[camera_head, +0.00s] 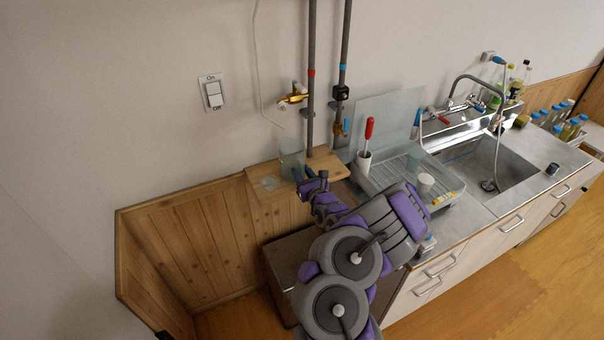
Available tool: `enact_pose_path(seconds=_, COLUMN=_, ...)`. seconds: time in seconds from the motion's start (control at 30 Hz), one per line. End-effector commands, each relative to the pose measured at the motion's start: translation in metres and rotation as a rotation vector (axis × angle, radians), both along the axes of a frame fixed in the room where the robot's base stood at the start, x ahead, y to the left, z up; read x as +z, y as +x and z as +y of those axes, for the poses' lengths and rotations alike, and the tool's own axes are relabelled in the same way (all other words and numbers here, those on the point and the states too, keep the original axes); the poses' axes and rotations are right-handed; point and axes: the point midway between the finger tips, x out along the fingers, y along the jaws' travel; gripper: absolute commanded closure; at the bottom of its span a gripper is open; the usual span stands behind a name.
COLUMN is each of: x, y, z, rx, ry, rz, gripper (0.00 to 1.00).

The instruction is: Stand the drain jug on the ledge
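A clear, greenish jug (290,150) is upright at the wooden ledge (256,192) by the wall, below the brass tap (293,95). Its lower part is partly covered by my gripper (303,174). My gripper is at the jug's lower right side, with its dark fingers close to or touching it. I cannot tell whether the fingers are closed on the jug, or whether its base touches the ledge.
Two vertical pipes (311,80) with valves rise behind the ledge. To the right are a drying rack (400,172) with a white cup (425,184), a holder with a red-handled tool (369,131), and a sink (487,165). The ledge's left end has bare wood.

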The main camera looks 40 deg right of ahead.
Motion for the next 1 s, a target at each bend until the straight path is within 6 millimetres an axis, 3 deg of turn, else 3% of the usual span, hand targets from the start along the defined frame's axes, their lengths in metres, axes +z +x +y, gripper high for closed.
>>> enact_pose_path(seconds=0.13, x=0.000, y=0.000, z=0.000, rx=0.000, ry=0.000, rz=0.000, gripper=0.51)
enact_pose_path(seconds=0.47, x=0.000, y=-0.003, z=0.000, rx=-0.001, ry=0.001, rz=0.001, gripper=0.50)
enact_pose_path(seconds=1.0, x=0.000, y=-0.061, z=0.014, rx=-0.003, ry=0.006, rz=0.001, gripper=0.50)
